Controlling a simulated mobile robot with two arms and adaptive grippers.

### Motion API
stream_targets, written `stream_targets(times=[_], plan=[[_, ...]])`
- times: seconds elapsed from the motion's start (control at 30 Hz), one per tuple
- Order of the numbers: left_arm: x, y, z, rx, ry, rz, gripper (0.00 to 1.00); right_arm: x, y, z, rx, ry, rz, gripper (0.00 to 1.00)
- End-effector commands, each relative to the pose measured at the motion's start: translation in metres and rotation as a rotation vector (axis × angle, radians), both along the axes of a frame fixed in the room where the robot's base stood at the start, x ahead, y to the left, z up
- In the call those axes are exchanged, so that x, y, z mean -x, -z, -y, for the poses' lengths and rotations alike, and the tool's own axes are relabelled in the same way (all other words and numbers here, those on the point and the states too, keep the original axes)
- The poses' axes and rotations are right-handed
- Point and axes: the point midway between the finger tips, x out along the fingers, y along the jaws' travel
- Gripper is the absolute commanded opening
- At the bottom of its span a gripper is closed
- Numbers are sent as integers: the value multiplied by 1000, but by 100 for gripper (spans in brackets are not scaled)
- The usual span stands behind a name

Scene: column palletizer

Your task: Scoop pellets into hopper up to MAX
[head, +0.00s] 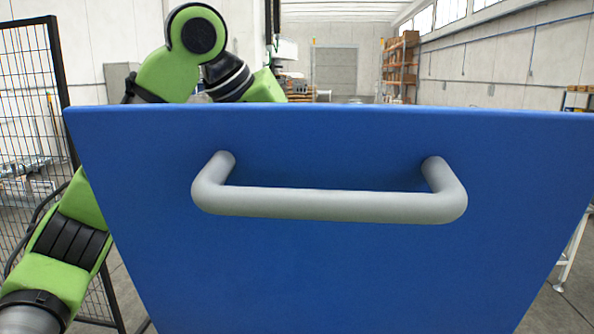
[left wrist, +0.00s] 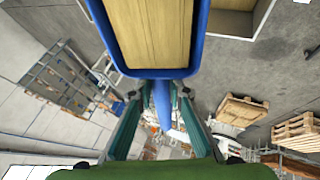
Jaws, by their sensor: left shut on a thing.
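In the left wrist view my left gripper (left wrist: 160,104) is shut on the narrow blue handle of a scoop (left wrist: 157,73). In the head view a large blue panel with a grey bar handle (head: 330,204) fills the middle. My green left arm shows above and left of this panel, and its gripper is hidden. I cannot tell whether the panel belongs to the hopper. No MAX mark shows. My right gripper is in neither view.
An open container with a pale rim and tan inside (left wrist: 262,16) is partly seen at the top right of the left wrist view. Wooden pallets (left wrist: 242,110) lie on the floor beyond. A black mesh fence (head: 30,120) stands at left in the head view.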

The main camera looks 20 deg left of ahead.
Motion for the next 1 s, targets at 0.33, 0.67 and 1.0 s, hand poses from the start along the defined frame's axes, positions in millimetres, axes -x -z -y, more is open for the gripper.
stream_targets(times=[0.33,0.67,1.0], plan=[[1,5,-13,376,48,75,0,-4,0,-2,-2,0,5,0],[2,12,-14,557,79,116,0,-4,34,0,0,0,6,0],[1,17,-17,716,102,146,0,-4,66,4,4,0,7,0]])
